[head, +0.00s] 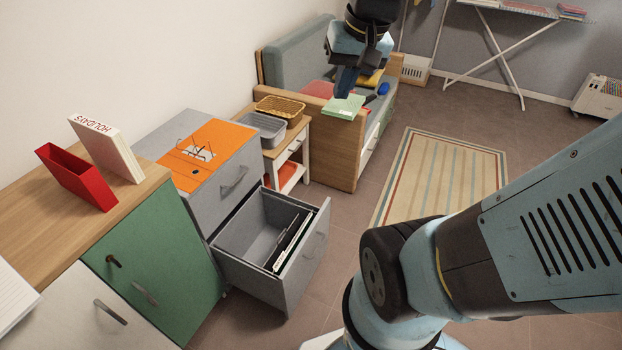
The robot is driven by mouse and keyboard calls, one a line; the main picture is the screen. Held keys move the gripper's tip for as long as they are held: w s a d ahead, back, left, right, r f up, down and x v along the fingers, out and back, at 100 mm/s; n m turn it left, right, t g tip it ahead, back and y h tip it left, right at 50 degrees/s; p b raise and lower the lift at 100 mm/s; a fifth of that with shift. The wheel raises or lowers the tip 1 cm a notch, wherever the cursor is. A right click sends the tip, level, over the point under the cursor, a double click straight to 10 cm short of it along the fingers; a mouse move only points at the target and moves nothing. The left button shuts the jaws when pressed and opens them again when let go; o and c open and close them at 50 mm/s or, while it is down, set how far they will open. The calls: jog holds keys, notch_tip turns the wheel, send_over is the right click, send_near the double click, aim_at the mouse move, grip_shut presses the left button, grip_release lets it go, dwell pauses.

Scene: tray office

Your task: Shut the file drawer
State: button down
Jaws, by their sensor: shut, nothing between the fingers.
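The file drawer (304,262) is the lower drawer of a grey cabinet (246,180). It stands pulled well out, and dark and white files (288,243) lean inside near its front. Its front panel has a handle on the outer face. The upper drawer of the cabinet is shut. My gripper (345,82) is at the top of the picture, pointing down, shut and empty. In the picture it is above and to the right of the drawer, apart from it, in front of the sofa.
A green cupboard (165,262) stands left of the drawer, with a red box (76,177) and a white holidays box (106,149) on top. A small side table with baskets (281,107) and a sofa (300,60) stand behind. Floor and a striped rug (441,172) lie right.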

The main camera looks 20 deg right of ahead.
jog(key=w+d+f+m+g+y, duration=0.3)
jog(key=w+d+f+m+y, duration=0.15)
jog(key=w+f, duration=0.8)
jog(key=w+d+f+m+t+y, duration=0.1)
jog(key=w+d+f+m+y, duration=0.2)
jog(key=f, duration=0.5)
jog(key=w+d+f+m+y, duration=0.1)
jog(key=w+d+f+m, duration=0.35)
jog(key=f, duration=0.45)
jog(key=s+d+f+m+t, duration=0.2)
jog(key=d+f+m+t, duration=0.15)
jog(key=f, duration=0.85)
jog(key=s+d+f+m+t, duration=0.25)
jog(key=f+m, duration=0.25)
jog(key=f, duration=0.7)
jog(key=s+d+f+m+t, duration=0.1)
jog(key=d+f+m+t, duration=0.3)
jog(key=f, duration=0.7)
jog(key=g, duration=0.1)
send_near(325, 210)
jog(key=shift+m+y, duration=0.25)
jog(key=x, duration=0.2)
jog(key=f+x, duration=0.1)
jog(key=x, duration=0.1)
jog(key=shift+w+f, duration=0.1)
jog(key=shift+w, duration=0.2)
jog(key=shift+w+a, duration=0.65)
jog(key=shift+w, duration=0.1)
